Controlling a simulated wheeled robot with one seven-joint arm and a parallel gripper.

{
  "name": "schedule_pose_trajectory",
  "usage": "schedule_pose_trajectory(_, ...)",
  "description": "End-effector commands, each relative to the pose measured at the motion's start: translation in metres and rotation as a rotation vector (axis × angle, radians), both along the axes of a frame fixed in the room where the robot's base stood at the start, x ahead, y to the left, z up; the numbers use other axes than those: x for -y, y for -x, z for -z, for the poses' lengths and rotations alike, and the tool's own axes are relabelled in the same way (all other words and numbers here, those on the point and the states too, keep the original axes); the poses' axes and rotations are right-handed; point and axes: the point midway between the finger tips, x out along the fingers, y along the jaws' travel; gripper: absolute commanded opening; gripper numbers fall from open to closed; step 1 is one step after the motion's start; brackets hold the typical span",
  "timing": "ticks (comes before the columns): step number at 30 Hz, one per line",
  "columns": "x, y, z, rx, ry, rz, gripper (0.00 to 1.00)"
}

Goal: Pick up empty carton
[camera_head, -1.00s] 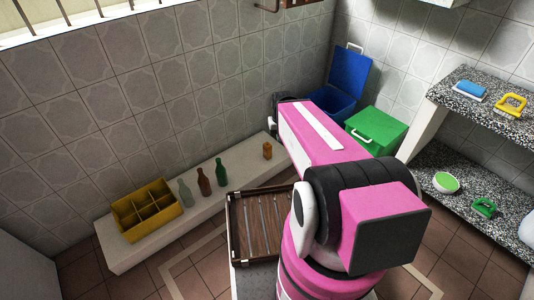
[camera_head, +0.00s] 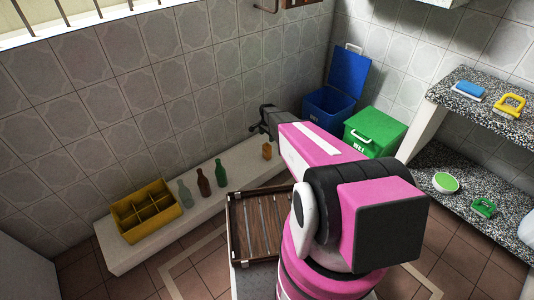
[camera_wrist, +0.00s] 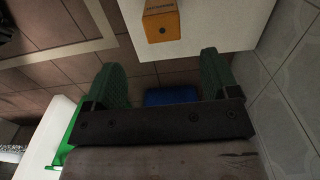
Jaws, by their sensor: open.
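The carton (camera_head: 267,151) is a small orange-yellow box standing upright on the white ledge, right of the bottles. In the wrist view the carton (camera_wrist: 162,22) shows at the top, on the ledge's edge, in line with the gap between my fingers and beyond their tips. Its inside cannot be seen. My gripper (camera_head: 257,131) is by the wall just above the carton in the head view, apart from it. In the wrist view my gripper (camera_wrist: 160,72) has its two green fingers wide apart with nothing between them.
Left along the ledge (camera_head: 235,172) stand a green bottle (camera_head: 221,172), a brown bottle (camera_head: 203,181), a clear bottle (camera_head: 184,193) and a yellow divided crate (camera_head: 145,210). A blue open bin (camera_head: 331,107) and a green lidded bin (camera_head: 374,131) stand right. The tiled wall is close behind.

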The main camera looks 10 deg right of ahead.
Motion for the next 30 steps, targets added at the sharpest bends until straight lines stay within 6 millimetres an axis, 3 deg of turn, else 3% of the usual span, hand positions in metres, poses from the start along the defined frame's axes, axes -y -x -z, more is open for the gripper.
schedule_pose_trajectory(13, 0.000, -0.005, 0.053, -0.002, 0.000, 0.020, 0.81)
schedule_pose_trajectory(22, 0.000, -0.004, 0.074, -0.001, 0.001, 0.019, 0.81)
schedule_pose_trajectory(30, 0.000, -0.004, 0.110, -0.001, 0.001, 0.018, 0.81)
